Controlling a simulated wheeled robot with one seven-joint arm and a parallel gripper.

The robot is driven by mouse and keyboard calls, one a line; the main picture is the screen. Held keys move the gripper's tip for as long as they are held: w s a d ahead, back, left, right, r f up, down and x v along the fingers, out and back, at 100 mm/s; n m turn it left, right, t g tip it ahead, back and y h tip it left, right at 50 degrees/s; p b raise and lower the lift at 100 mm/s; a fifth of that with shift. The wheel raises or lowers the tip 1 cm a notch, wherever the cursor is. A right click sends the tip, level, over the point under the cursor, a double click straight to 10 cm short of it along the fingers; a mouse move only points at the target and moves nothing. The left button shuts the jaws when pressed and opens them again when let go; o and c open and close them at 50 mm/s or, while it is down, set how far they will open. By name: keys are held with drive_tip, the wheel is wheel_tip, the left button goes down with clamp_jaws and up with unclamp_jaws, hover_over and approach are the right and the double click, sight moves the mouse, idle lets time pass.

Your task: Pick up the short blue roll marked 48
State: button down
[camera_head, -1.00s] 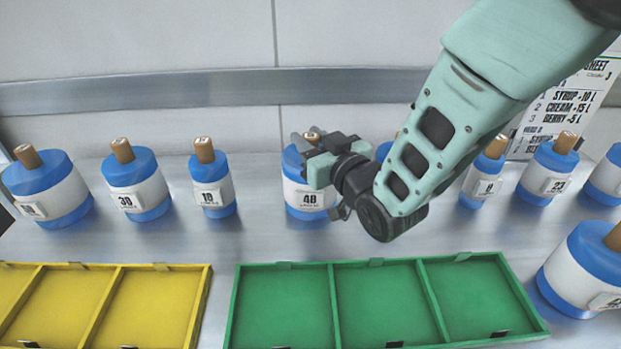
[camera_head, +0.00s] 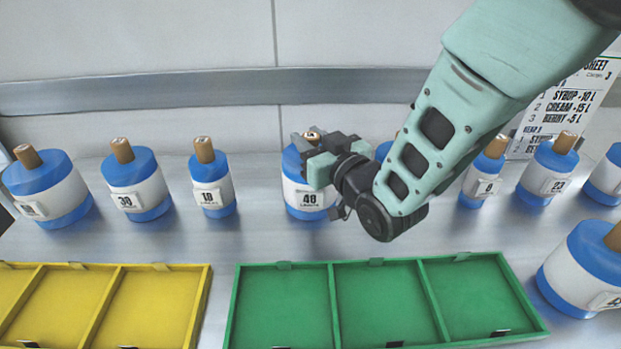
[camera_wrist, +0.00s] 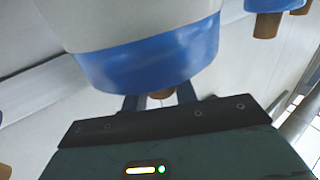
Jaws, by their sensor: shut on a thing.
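The short blue roll marked 48 (camera_head: 307,199) stands upright on the metal surface behind the green tray, blue at top and bottom with a white label band. My gripper (camera_head: 314,143) is at its top, shut on the brown core that sticks up from it. Only the tip of the core shows between the jaws in the head view. In the wrist view the roll (camera_wrist: 150,60) fills the upper middle, with my gripper's fingers (camera_wrist: 160,100) reaching under its blue edge to the core. I cannot see a gap between the roll and the surface.
Rolls marked 30 (camera_head: 137,187) and 10 (camera_head: 211,186) stand to the left, with another at far left. Several rolls stand to the right, including one marked 23 (camera_head: 549,173). A yellow tray (camera_head: 206,290) and an empty green tray (camera_head: 232,305) lie in front. A wall is behind.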

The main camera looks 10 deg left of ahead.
drive_tip(key=shift+r, duration=0.2)
